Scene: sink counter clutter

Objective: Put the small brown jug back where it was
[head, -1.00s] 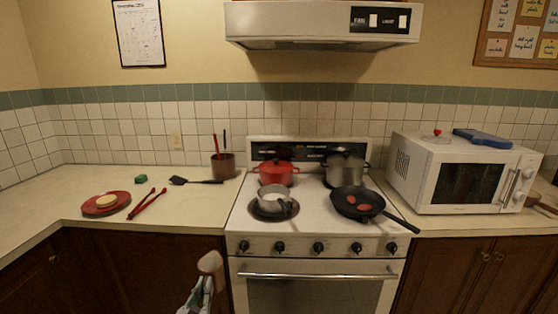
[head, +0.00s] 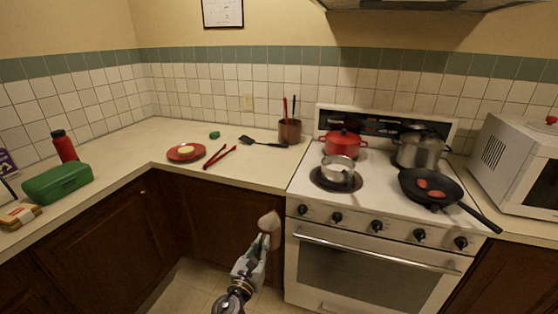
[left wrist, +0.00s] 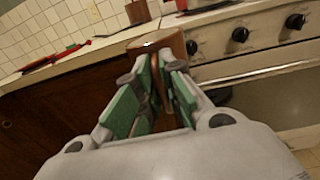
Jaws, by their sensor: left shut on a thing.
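The small brown jug (head: 269,221) is in my left gripper (head: 261,243), held in the air in front of the cabinets, left of the oven door and below the counter edge. In the left wrist view the jug (left wrist: 160,43) stands between the green-padded fingers of the gripper (left wrist: 160,68), which are shut on it. Its lower part is partly hidden by the fingers. My right gripper is out of view.
The counter (head: 140,145) holds a red plate (head: 173,156), red tongs (head: 217,156), a black spatula (head: 262,142) and a brown utensil pot (head: 290,132). A green box (head: 57,184) and red bottle (head: 64,146) stand left. The stove (head: 310,182) carries several pots and a pan.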

